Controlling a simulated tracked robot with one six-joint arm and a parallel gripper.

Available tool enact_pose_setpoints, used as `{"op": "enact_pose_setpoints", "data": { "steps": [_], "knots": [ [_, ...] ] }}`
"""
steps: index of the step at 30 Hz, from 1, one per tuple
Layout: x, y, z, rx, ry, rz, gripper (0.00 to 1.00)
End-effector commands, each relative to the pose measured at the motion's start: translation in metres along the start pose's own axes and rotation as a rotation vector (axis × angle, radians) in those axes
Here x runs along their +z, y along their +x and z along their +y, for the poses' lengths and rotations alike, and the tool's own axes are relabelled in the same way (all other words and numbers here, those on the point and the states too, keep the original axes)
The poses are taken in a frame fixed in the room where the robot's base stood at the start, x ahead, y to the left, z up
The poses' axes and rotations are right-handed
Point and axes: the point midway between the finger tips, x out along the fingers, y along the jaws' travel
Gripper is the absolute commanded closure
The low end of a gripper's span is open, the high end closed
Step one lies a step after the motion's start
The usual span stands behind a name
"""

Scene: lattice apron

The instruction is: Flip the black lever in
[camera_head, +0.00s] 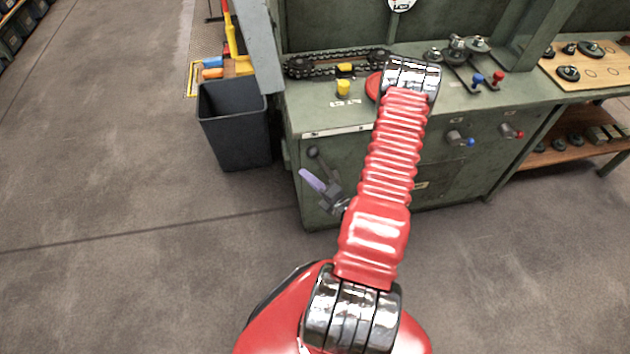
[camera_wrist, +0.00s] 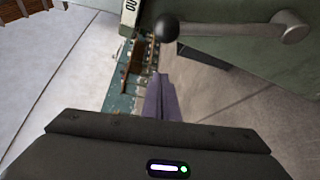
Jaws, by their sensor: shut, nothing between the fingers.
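The black lever has a round black knob (camera_head: 312,152) on a grey arm, low on the left part of the green cabinet's front. In the wrist view its black knob (camera_wrist: 166,28) is at the top middle, and its grey arm runs right to a pivot (camera_wrist: 291,26). My gripper (camera_head: 306,174) has purple fingers, shut and empty, just below and left of the knob in the head view. In the wrist view my gripper (camera_wrist: 160,78) points up toward the knob, with a visible gap in the picture. Whether they touch cannot be told.
The green cabinet (camera_head: 285,125) carries a chain, yellow knobs and small levers on top. Blue-tipped (camera_head: 468,141) and red-tipped (camera_head: 517,134) levers sit on its front, right of my arm. A dark bin (camera_head: 235,125) stands left. The floor in front is clear.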

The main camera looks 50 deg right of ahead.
Motion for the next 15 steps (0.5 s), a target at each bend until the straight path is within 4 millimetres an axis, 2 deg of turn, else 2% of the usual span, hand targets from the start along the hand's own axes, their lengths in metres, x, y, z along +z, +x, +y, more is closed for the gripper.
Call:
{"op": "enact_pose_setpoints", "data": {
  "steps": [6,15],
  "knots": [
    [-0.001,0.024,0.000,0.001,-0.002,0.002,1.00],
    [0.000,0.047,0.000,0.001,-0.002,0.001,1.00]
  ]
}}
